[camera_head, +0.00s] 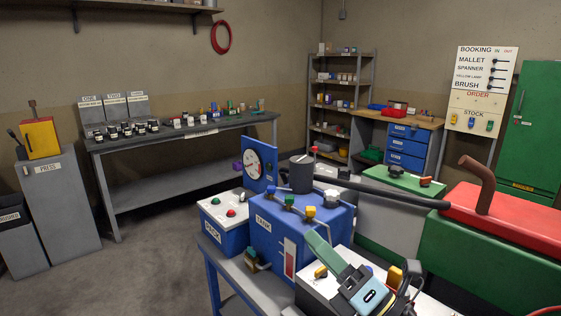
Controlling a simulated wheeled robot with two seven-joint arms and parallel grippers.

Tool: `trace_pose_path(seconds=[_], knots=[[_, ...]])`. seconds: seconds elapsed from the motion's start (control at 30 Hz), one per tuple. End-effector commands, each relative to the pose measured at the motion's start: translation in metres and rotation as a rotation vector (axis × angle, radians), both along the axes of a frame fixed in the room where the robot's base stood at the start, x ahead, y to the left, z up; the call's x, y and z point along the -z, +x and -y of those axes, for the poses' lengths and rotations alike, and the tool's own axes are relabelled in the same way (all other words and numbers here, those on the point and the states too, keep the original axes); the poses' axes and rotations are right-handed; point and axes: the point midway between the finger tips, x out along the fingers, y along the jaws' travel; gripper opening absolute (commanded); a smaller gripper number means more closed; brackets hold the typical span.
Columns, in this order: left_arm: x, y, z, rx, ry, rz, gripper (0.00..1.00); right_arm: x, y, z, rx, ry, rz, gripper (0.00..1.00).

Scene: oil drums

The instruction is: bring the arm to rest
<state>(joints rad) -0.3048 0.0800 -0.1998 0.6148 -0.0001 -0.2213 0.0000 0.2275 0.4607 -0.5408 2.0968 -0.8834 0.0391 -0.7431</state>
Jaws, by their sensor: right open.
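My right gripper (338,272) shows at the bottom centre-right, with a teal and grey body. It is open, and I see nothing held in it. It is above or close in front of a white-topped box (314,290) at the near end of the bench; I cannot tell whether it touches it. Just behind it stands the blue box marked TANK (268,238), with a dark grey cylinder, a white knob and coloured valve handles on top. My left gripper is not in view.
A blue box with red and green buttons (226,235) and a dial panel (258,165) stand beside the tank. A dark pipe runs right to a red-topped green machine (490,250). A shelf (340,110) and workbench (180,134) line the back. Floor (150,275) at left is clear.

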Motion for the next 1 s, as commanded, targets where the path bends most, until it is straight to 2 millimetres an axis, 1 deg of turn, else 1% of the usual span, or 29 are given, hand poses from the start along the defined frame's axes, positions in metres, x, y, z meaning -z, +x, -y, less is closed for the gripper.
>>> trace_pose_path(seconds=[0.03, 0.07, 0.13, 0.17, 0.23, 0.27, 0.3, 0.33, 0.37, 0.4, 0.47, 0.5, 0.57, 0.6, 0.67, 0.7, 0.77, 0.8, 0.93, 1.0], knots=[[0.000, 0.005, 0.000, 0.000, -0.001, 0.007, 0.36, 0.009, 0.004, 0.017, 0.058, 0.134, -0.135, 0.58], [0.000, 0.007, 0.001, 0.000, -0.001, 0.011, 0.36, 0.015, 0.007, 0.028, 0.096, 0.213, -0.215, 0.58], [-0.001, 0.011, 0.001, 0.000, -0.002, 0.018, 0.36, 0.037, 0.011, 0.055, 0.183, 0.392, -0.403, 0.58], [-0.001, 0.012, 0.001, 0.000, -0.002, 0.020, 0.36, 0.048, 0.011, 0.066, 0.222, 0.468, -0.485, 0.58], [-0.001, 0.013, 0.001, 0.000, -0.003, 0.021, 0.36, 0.079, 0.007, 0.091, 0.316, 0.641, -0.672, 0.58], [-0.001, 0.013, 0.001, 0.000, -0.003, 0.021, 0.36, 0.095, 0.003, 0.100, 0.358, 0.712, -0.753, 0.58], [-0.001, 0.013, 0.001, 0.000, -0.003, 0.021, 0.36, 0.116, -0.005, 0.112, 0.416, 0.807, -0.859, 0.58], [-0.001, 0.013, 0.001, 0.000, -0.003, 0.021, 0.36, 0.132, -0.013, 0.121, 0.462, 0.876, -0.938, 0.58], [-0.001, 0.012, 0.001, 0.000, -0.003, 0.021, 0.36, 0.148, -0.022, 0.128, 0.507, 0.944, -1.016, 0.58], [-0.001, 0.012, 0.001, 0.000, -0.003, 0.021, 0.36, 0.170, -0.036, 0.137, 0.572, 1.030, -1.116, 0.58], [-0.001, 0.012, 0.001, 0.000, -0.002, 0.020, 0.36, 0.199, -0.060, 0.146, 0.667, 1.145, -1.255, 0.58], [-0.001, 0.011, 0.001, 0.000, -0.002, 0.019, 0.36, 0.215, -0.076, 0.150, 0.724, 1.212, -1.335, 0.58], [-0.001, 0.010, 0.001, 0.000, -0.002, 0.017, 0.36, 0.235, -0.101, 0.155, 0.807, 1.296, -1.440, 0.58], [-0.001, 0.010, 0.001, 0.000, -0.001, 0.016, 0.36, 0.247, -0.116, 0.157, 0.861, 1.346, -1.504, 0.58], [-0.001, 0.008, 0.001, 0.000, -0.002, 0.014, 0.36, 0.261, -0.140, 0.158, 0.937, 1.408, -1.590, 0.58], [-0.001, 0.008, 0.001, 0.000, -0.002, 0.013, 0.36, 0.269, -0.155, 0.158, 0.987, 1.447, -1.642, 0.58], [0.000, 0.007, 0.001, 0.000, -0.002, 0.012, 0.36, 0.279, -0.178, 0.158, 1.061, 1.497, -1.715, 0.58], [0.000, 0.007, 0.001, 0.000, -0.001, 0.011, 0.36, 0.285, -0.192, 0.158, 1.108, 1.527, -1.761, 0.58], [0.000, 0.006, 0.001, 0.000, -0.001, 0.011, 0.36, 0.298, -0.241, 0.155, 1.272, 1.611, -1.898, 0.58], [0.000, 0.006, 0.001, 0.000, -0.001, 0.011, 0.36, 0.317, -0.232, 0.154, 1.274, 1.601, -1.896, 0.58]])
